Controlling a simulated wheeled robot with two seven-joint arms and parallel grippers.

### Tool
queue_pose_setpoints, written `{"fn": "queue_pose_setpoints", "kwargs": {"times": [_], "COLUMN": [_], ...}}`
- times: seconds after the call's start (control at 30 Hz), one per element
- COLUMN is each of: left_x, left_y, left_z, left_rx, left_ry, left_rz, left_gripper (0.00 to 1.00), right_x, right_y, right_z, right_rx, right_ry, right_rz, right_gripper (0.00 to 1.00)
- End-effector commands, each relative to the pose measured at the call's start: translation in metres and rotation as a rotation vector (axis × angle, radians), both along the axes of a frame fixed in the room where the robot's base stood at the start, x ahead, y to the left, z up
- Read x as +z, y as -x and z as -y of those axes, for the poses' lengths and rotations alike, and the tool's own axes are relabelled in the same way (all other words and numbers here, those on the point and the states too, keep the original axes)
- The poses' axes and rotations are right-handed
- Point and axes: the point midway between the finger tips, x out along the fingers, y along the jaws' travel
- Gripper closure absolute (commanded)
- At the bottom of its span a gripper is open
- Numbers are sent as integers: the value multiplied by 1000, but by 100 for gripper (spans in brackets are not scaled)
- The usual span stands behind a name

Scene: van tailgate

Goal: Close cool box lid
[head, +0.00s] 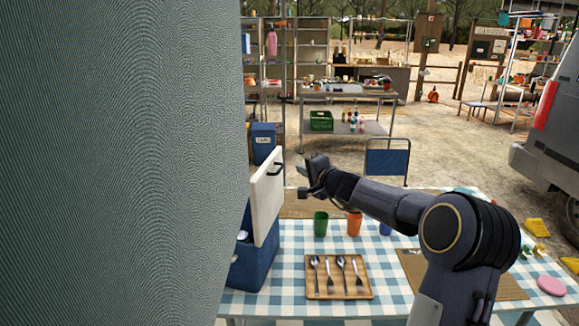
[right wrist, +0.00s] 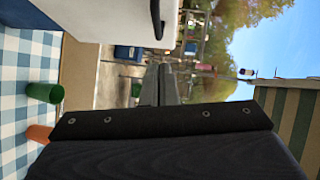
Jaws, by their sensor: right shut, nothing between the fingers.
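The blue cool box (head: 254,262) stands at the left end of the checked table, partly hidden by a large grey-green surface. Its white lid (head: 265,200) stands open, close to upright, with a dark handle (head: 275,169) near the top. In the right wrist view the white lid (right wrist: 115,20) fills the upper left, with its dark handle (right wrist: 157,18). My right gripper (head: 304,177) is shut and empty, just right of the lid at about handle height. Its fingers (right wrist: 160,80) appear apart from the lid. My left gripper is not in view.
The grey-green surface (head: 110,160) blocks the left of the head view. On the table are a green cup (head: 320,224), an orange cup (head: 354,224) and a wooden tray (head: 310,291) with cutlery. A blue chair (head: 387,160) stands behind the table.

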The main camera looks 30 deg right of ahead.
Motion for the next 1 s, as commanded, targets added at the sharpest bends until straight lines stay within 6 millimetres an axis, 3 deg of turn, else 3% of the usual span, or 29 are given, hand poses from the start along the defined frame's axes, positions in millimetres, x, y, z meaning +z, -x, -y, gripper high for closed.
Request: {"fn": "queue_pose_setpoints", "kwargs": {"times": [0.1, 0.3, 0.77, 1.0], "left_x": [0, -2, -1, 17], "left_y": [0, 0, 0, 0], "left_z": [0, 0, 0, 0], "left_rx": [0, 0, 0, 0], "left_ry": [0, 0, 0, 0], "left_rz": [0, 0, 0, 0], "left_gripper": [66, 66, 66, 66], "right_x": [-5, -9, -9, -1], "right_y": [-16, -28, -30, -30], "right_z": [-14, -27, -29, -30], "right_rx": [4, 2, 1, 5], "right_ry": [-2, 0, 2, 38], "right_rz": [0, 1, -2, -38], "right_gripper": [100, 100, 100, 100]}}
